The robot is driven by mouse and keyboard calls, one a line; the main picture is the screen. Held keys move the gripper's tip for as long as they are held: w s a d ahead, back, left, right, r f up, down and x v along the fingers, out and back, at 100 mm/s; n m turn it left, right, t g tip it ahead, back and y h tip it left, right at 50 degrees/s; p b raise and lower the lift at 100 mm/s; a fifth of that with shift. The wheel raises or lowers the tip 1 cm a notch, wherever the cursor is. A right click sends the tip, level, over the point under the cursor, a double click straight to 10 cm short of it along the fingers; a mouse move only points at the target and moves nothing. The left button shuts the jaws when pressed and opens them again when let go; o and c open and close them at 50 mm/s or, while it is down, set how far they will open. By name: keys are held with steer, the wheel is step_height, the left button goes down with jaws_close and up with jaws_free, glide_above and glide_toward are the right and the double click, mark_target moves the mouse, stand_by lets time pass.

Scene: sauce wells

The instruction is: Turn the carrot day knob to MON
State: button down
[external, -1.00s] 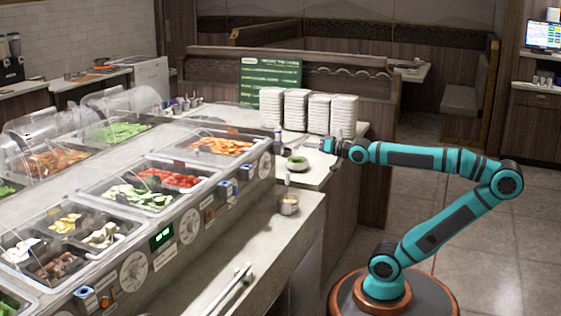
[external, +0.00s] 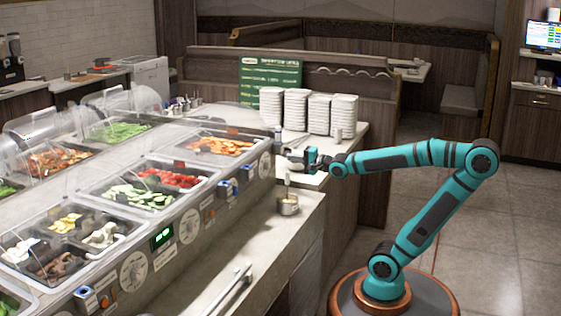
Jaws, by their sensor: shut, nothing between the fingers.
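The carrot pan (external: 222,146) is at the far right end of the salad bar.
More round dials (external: 190,226) line the front panel. A small metal pot (external: 288,205) with a handle stands on the ledge below my gripper. Tongs (external: 238,284) lie on the ledge. Stacked white plates (external: 295,108) stand behind.

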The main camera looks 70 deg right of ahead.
mark_target(267, 166)
steer(key=shift+w+d+f+m+y, duration=0.15)
steer(key=shift+w+f+m, duration=0.9)
steer(key=shift+w, duration=0.7)
steer(key=shift+w+d+f+m+y, duration=0.1)
steer(key=shift+w+f+m, duration=0.65)
steer(key=shift+w+m, duration=0.8)
steer(key=shift+w+d+f+m+y, duration=0.15)
steer(key=shift+w+f+m, duration=0.75)
steer(key=shift+w, duration=1.05)
steer(key=shift+d+f, duration=0.1)
steer(key=shift+d, duration=0.05)
steer(key=shift+f, duration=0.2)
steer(key=shift+a+r, duration=0.1)
steer(key=shift+a, duration=0.1)
steer(key=shift+a+r, duration=0.15)
steer(key=shift+a, duration=0.05)
steer(key=shift+s, duration=0.1)
